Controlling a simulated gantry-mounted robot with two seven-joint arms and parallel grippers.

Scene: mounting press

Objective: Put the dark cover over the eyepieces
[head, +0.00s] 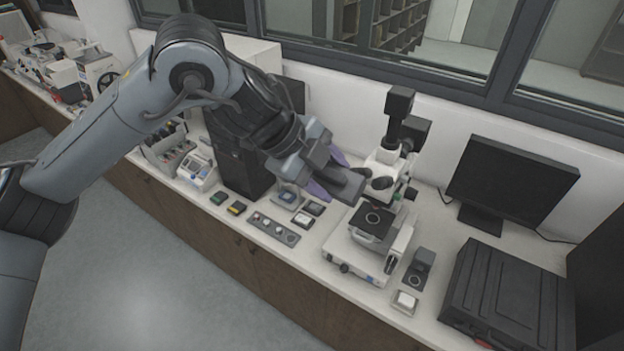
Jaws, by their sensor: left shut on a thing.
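My left gripper (329,172) reaches in from the left, with a purple finger on each side of the dark grey cover (347,187). It is shut on the cover and holds it above the bench, tilted down to the right. The cover's far end meets the left side of the white microscope head (384,165) in the picture. I cannot tell whether it touches or is in front. The microscope (362,254) stands upright on the bench with a dark stage. My right gripper is out of view.
A monitor (513,181) and a black case (510,295) stand to the right. A small dark device (420,266) and a white box (405,302) sit by the microscope's base. A control strip (272,229) and several small boxes lie on the white bench to the left.

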